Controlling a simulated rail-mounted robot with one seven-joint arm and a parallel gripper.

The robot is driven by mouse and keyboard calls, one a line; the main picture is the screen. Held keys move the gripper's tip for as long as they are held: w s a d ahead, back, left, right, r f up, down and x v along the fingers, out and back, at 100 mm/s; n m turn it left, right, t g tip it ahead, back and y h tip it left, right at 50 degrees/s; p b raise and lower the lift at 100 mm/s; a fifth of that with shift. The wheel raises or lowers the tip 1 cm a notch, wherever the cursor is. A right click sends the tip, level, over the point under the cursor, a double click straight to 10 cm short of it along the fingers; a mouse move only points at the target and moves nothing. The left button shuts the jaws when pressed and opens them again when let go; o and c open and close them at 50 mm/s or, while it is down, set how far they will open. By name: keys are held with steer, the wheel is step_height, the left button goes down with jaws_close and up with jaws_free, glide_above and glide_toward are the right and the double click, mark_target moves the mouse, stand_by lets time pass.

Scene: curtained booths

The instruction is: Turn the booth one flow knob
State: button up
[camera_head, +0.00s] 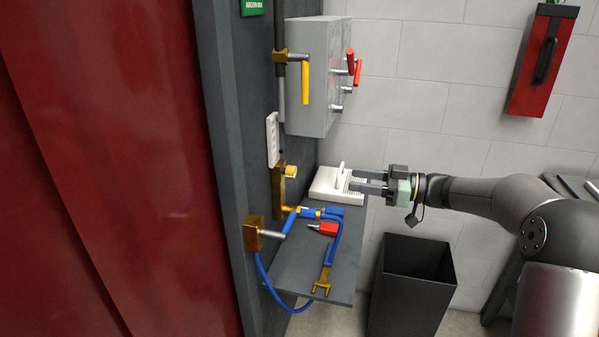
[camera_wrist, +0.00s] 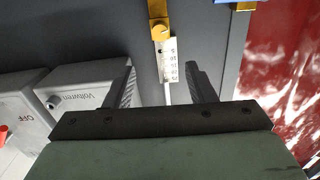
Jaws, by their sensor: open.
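In the head view a small brass knob (camera_head: 291,170) sticks out from a brass block (camera_head: 279,193) on the dark booth panel, below a white scale plate (camera_head: 272,140). I take it for the flow knob; no booth number shows. In the wrist view the brass knob (camera_wrist: 160,31) is at top centre, above the numbered scale plate (camera_wrist: 168,60). My gripper (camera_head: 354,180) is open and empty, to the right of the knob and clear of it, with fingers pointing left toward the panel. In the wrist view its fingers (camera_wrist: 160,68) stand apart, with the scale plate seen between them.
A grey box (camera_head: 315,75) with red and metal levers is above. A white switch box (camera_head: 325,186) appears behind my fingertips. A yellow-handled valve (camera_head: 305,82) is at upper left. A bin (camera_head: 412,290) stands below.

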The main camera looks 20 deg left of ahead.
mark_target(295, 171)
steer(key=a+p, duration=0.1)
steer(key=a, duration=0.4)
steer(key=a+p, duration=0.1)
steer(key=a, duration=0.4)
steer(key=a+p, duration=0.1)
steer(key=a, duration=0.4)
steer(key=shift+s+a, duration=0.15)
steer(key=shift+s, duration=0.1)
steer(key=shift+c, duration=0.3)
steer(key=c, duration=0.9)
